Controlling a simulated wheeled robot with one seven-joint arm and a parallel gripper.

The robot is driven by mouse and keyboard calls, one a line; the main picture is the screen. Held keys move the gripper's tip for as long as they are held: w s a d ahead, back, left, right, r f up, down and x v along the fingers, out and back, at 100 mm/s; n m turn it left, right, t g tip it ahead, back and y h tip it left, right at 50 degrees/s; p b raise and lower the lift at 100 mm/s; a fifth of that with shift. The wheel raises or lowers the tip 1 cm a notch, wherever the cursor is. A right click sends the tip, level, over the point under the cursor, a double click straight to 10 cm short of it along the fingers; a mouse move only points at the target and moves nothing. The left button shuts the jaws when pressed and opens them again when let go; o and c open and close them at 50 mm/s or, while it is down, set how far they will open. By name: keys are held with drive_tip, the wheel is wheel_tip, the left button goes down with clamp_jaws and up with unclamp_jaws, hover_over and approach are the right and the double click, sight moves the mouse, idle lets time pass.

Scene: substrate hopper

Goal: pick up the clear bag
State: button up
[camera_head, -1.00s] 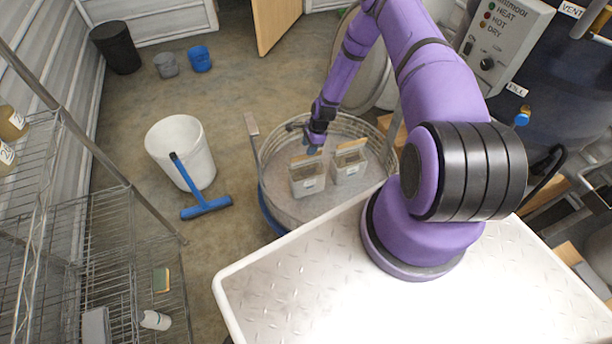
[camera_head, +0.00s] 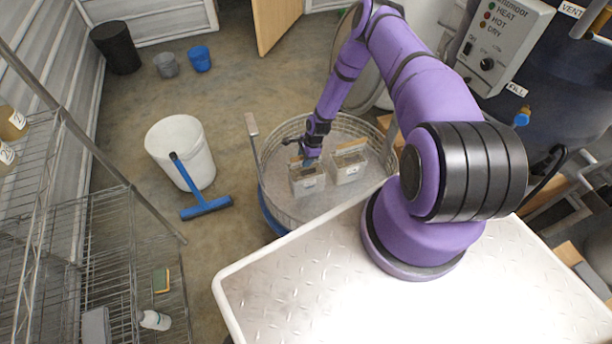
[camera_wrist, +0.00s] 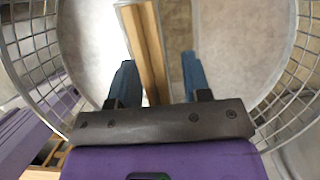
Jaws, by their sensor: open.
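Two clear bags with tan top strips stand side by side in a round wire basket (camera_head: 262,205). The left clear bag (camera_head: 307,184) has a small white label, and so does the right clear bag (camera_head: 349,169). My gripper (camera_head: 311,161) is at the top of the left bag and partly hides it. In the wrist view, my gripper (camera_wrist: 157,78) is open, with one blue finger on each side of a tan strip with pale edges (camera_wrist: 148,45). I cannot tell whether the fingers touch it.
A white bucket (camera_head: 203,160) and a blue squeegee (camera_head: 206,207) are left of the basket. A wire shelf (camera_head: 60,215) stands at the far left. A control box (camera_head: 503,45) and a dark tank (camera_head: 560,90) are at the right. The basket's mesh wall surrounds my gripper.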

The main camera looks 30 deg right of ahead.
drive_tip(key=shift+f, duration=0.1)
drive_tip(key=shift+c, duration=0.2)
clamp_jaws()
idle(1.3)
